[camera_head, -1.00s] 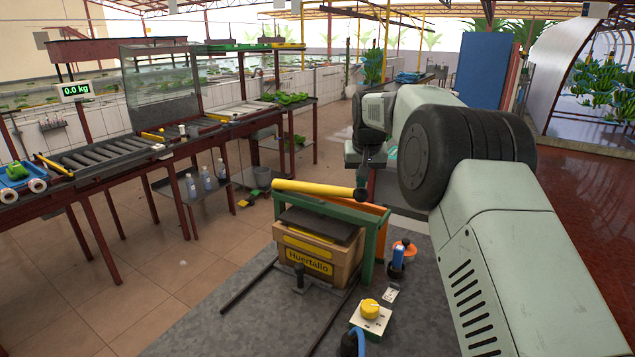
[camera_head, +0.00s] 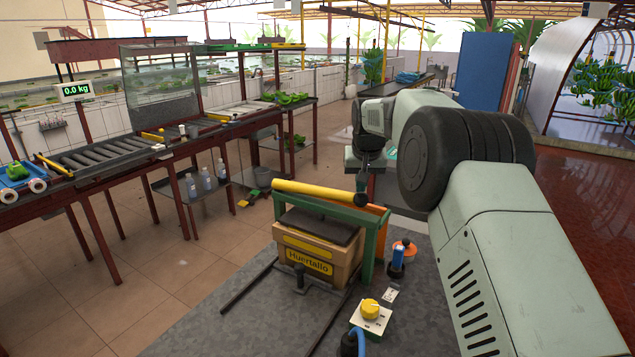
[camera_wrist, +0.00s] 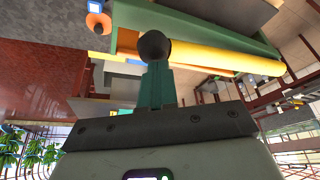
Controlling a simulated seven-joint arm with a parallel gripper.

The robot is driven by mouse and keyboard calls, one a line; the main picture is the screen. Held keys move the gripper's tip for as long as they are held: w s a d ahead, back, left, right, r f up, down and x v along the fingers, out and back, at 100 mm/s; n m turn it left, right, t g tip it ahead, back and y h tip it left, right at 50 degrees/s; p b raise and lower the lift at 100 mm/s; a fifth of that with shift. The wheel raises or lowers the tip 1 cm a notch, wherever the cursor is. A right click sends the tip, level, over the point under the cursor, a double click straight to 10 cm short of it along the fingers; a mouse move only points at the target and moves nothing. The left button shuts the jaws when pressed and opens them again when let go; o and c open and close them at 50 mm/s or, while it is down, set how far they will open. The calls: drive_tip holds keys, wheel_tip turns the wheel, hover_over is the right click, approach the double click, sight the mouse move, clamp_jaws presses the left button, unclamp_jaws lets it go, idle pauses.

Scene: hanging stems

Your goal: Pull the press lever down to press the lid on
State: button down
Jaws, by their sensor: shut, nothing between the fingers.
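The press has a green frame (camera_head: 369,245) and a yellow lever (camera_head: 312,190) with a black ball knob (camera_head: 361,200) at its right end. The lever lies nearly level above a cardboard box (camera_head: 310,268) marked "Huertallo". A dark plate (camera_head: 318,229) sits over the top of the box. In the wrist view the black knob (camera_wrist: 154,46) and yellow lever (camera_wrist: 225,59) are just beyond my gripper (camera_wrist: 157,66). Its teal fingers are shut and empty, their tips close to the knob. I cannot tell whether they touch it. In the head view my gripper is hard to make out.
A yellow knob on a pale box (camera_head: 370,310) and a blue-and-orange device (camera_head: 398,262) stand on the grey bench right of the press. Dark rails (camera_head: 248,288) run along the bench. A roller conveyor (camera_head: 105,152) stands farther left, across open floor.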

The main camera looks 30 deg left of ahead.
drive_tip(key=shift+f, duration=1.65)
idle(3.8)
drive_tip(key=shift+r, duration=4.15)
